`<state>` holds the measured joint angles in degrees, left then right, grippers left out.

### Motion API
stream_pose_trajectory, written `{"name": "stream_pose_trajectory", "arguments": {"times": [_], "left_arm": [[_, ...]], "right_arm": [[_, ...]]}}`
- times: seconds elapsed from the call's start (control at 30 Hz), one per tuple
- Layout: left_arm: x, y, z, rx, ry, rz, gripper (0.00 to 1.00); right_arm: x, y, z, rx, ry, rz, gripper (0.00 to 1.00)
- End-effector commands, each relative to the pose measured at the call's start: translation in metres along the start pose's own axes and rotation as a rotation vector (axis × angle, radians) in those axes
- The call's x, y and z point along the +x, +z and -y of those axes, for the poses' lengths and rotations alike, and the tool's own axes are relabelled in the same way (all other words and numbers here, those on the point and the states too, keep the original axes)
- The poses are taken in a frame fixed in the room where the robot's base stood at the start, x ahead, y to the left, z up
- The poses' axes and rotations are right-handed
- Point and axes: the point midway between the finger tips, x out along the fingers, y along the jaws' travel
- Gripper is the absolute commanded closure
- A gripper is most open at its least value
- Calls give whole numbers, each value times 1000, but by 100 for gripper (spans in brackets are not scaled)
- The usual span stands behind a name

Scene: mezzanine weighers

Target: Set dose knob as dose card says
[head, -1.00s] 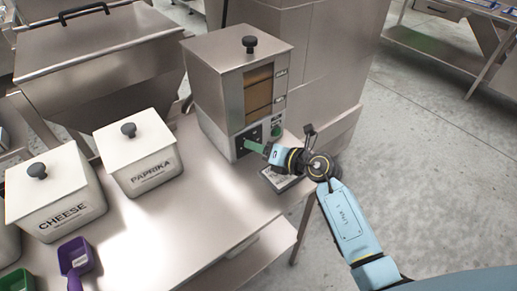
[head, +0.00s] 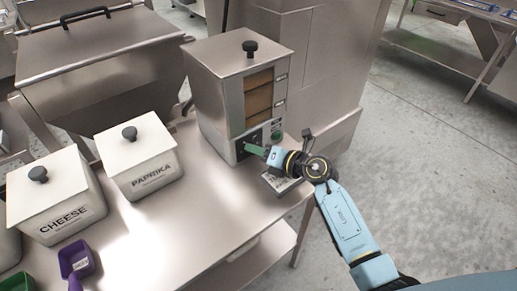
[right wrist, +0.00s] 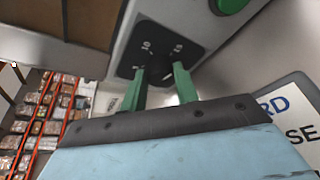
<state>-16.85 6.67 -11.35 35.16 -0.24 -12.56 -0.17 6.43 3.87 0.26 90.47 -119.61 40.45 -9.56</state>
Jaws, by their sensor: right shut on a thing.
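The dose knob (right wrist: 160,68) is a dark knob on a black dial plate (right wrist: 148,45) with small white marks, low on the front of the steel dispenser (head: 215,80). My right gripper (head: 257,151) reaches this panel, and its green fingers are shut on the knob; in the right wrist view the fingers (right wrist: 158,88) stand on both sides of it. The knob's pointer and the marks are too small to read. The dose card (head: 283,183) lies on the table under my right wrist; the right wrist view shows only part of its large lettering. My left gripper is not in view.
A green button (right wrist: 232,4) is on the panel beside the dial. White lidded bins marked PAPRIKA (head: 140,160) and CHEESE (head: 55,200) stand at left, with a purple scoop (head: 76,260) in front. The middle of the steel table (head: 190,225) is clear.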

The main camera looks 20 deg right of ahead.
Motion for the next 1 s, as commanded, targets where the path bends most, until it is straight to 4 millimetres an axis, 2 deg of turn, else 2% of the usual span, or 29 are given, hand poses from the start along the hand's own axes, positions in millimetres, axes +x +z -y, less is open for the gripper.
{"name": "stream_pose_trajectory", "arguments": {"times": [0.13,0.37,0.4,0.53,0.83,1.0], "left_arm": [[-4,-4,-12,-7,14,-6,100],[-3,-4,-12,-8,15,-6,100],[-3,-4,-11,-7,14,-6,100],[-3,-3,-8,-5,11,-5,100],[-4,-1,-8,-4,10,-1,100],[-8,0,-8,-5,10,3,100]], "right_arm": [[0,1,0,39,11,-1,93],[0,0,1,41,12,0,93],[0,0,1,41,11,0,66],[0,0,1,40,11,0,49],[-1,0,1,39,11,0,48],[-18,0,1,38,9,-1,48]]}}
